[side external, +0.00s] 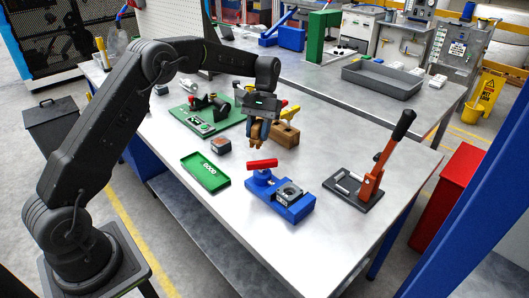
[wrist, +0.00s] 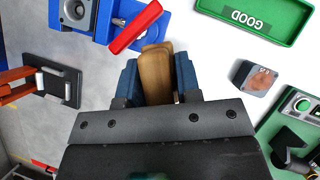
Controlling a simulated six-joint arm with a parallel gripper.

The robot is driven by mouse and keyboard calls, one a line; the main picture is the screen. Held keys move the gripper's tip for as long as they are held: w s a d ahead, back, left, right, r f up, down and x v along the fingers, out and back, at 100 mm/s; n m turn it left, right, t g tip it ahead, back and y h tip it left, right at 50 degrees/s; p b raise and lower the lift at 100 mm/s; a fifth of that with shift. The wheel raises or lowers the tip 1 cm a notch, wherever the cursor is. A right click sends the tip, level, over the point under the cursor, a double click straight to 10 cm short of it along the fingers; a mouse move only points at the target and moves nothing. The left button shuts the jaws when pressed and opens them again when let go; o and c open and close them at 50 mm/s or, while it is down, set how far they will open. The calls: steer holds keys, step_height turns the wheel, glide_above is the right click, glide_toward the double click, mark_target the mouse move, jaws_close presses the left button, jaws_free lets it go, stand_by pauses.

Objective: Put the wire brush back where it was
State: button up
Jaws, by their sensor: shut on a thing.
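My gripper (side external: 258,133) is shut on a brown wooden piece, which I take to be the wire brush (side external: 257,145). It hangs above the steel bench, left of and in front of a wooden block. In the wrist view the brush's tan, rounded wood (wrist: 156,72) sits between the blue fingers of my gripper (wrist: 156,78). Its bristles cannot be made out. The wooden block (side external: 285,134) holds tools with yellow and red handles. The place where the brush was before is not marked in view.
A blue fixture (side external: 292,212) with a red lever stands in front. A green GOOD tray (side external: 205,172), a small grey block (side external: 221,147) and a green board (side external: 188,121) lie left. A lever press (side external: 358,192) stands right. Clear bench lies between the wooden block and press.

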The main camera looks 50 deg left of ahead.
steer(key=w+a+n+t+h, duration=0.1)
steer(key=a+n+t+h, duration=0.2)
steer(key=a+n+t, duration=0.9)
steer(key=w+d+f+n+g, duration=0.1)
steer(key=w+f, duration=0.1)
steer(key=w+d+f+n+g, duration=0.1)
steer(key=w+d+f+n, duration=0.1)
steer(key=w, duration=0.1)
steer(key=w+d+f+n+g, duration=0.2)
steer(key=shift+w+d+f, duration=0.15)
steer(key=shift+f, duration=2.25)
steer(key=o, duration=0.9)
steer(key=shift+f, duration=0.1)
